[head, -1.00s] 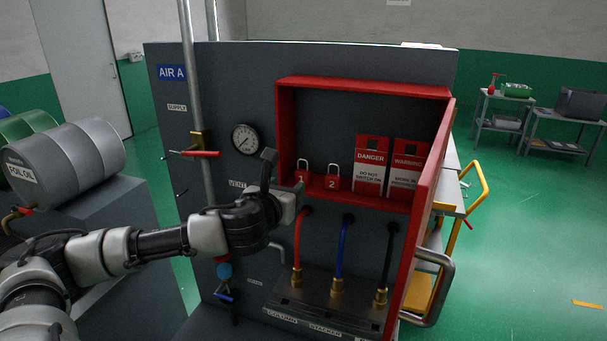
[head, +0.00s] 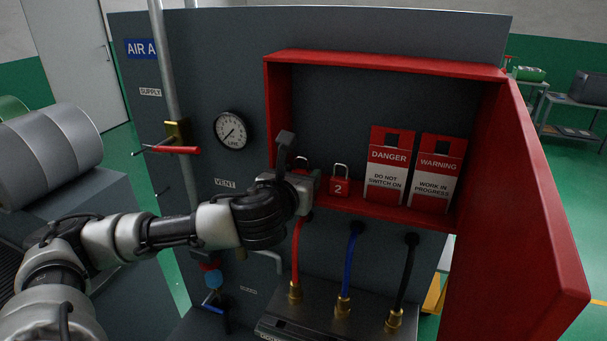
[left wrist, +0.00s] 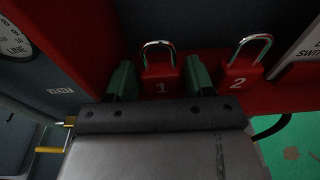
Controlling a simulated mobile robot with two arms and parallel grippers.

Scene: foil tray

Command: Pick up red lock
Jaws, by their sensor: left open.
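Red lock 1 (left wrist: 161,86) stands upright with its silver shackle up in the red box. In the head view my gripper covers most of it, and part of its shackle (head: 301,160) shows. My left gripper (left wrist: 161,78) is open, with one green-padded finger on each side of lock 1; whether they touch it I cannot tell. In the head view my left gripper (head: 299,176) is at the box's lower left. Red lock 2 (head: 340,184) stands just right of it, and also shows in the left wrist view (left wrist: 238,79). My right gripper is not in view.
The red box (head: 385,62) has its door (head: 520,200) swung open at the right. A DANGER tag (head: 388,165) and a WARNING tag (head: 437,173) stand right of the locks. Below are red, blue and black hoses. A gauge (head: 231,130) and pipe (head: 170,90) are left.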

